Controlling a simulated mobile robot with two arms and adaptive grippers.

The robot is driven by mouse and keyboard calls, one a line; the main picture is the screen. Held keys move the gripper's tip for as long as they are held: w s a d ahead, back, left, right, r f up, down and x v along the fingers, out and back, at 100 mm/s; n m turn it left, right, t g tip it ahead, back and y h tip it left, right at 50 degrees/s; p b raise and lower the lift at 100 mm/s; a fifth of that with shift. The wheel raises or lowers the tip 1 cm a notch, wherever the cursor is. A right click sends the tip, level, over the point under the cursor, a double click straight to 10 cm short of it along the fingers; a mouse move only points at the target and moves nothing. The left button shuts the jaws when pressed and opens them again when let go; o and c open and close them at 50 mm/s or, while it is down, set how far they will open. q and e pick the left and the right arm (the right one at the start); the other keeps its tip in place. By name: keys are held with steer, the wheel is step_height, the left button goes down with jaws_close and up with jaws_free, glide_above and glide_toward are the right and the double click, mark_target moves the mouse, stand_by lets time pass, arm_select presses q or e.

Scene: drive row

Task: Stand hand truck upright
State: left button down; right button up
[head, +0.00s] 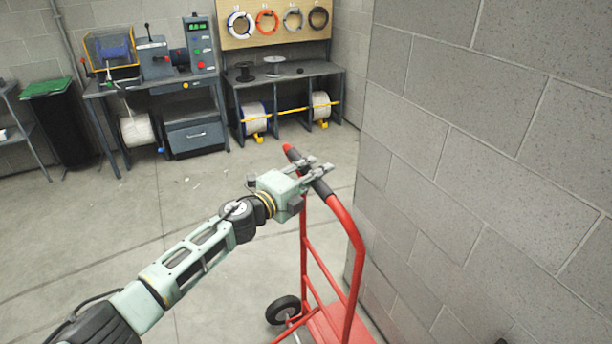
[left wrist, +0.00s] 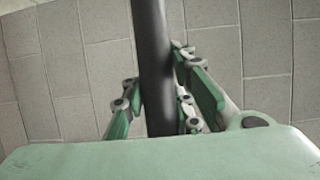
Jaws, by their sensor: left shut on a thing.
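The red hand truck (head: 308,258) stands at the lower middle of the head view, close to the block wall. Its frame looks roughly upright. A black wheel (head: 283,310) and part of the red base show at the bottom, and the lower end is cut off by the picture edge. My left gripper (head: 318,172) is shut on the black grip of the hand truck's handle (head: 322,188). In the left wrist view the dark grip (left wrist: 155,70) runs between the fingers (left wrist: 155,98). My right gripper is not in view.
A grey block wall (head: 490,150) rises close on the right of the hand truck. At the back are a workbench with machines (head: 185,90), a bench with cable spools (head: 285,75) and a green-lidded bin (head: 47,88). The concrete floor (head: 100,235) on the left is clear.

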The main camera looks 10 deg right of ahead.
arm_select(q)
steer(key=shift+s+d+f, duration=0.1)
steer(key=shift+f, duration=0.1)
steer(key=c, duration=1.9)
jaws_free()
steer(key=shift+f, duration=0.1)
steer(key=o, duration=0.3)
steer(key=shift+d, duration=0.15)
steer(key=shift+o, duration=0.7)
steer(key=v, duration=1.2)
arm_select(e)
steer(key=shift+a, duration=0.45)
